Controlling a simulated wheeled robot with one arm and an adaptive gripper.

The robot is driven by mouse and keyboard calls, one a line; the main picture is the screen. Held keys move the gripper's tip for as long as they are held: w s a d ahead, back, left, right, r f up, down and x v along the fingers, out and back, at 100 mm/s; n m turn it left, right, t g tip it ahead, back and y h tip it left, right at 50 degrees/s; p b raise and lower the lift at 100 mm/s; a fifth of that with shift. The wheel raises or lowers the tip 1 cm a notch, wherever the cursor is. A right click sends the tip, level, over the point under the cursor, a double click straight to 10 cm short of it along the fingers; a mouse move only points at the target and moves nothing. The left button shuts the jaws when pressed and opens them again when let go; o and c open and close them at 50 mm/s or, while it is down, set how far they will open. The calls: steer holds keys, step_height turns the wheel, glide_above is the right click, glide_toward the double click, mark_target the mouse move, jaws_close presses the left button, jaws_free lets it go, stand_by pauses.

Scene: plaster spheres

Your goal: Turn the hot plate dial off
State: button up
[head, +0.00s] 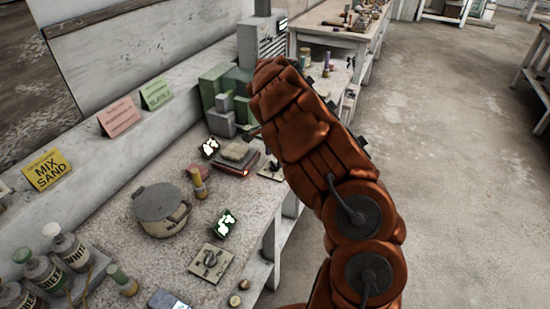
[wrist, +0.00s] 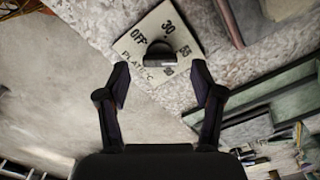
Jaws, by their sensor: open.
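The dial plate (wrist: 135,50) is a pale square marked OFF, 30, 55 and PLATE °C, with another number partly blurred. Its dark knob (wrist: 160,56) lies crosswise in the wrist view, turned away from the OFF mark; I cannot read its exact setting. My gripper (wrist: 160,76) is open and empty, its two dark fingers on either side of the knob in the picture and apart from it. In the head view a pale dial plate (head: 268,168) shows beside the hot plate (head: 236,163), which has a red glow at its edge. My arm hides part of that plate and most of the gripper.
On the bench (head: 160,262) are a lidded pot (head: 161,210), another dial plate (head: 211,261), bottles (head: 73,252) and green-grey blocks (head: 222,95). The bench edge and open floor (head: 440,120) lie to the right.

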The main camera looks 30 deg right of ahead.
steer(key=shift+f, duration=1)
steer(key=c, duration=1.1)
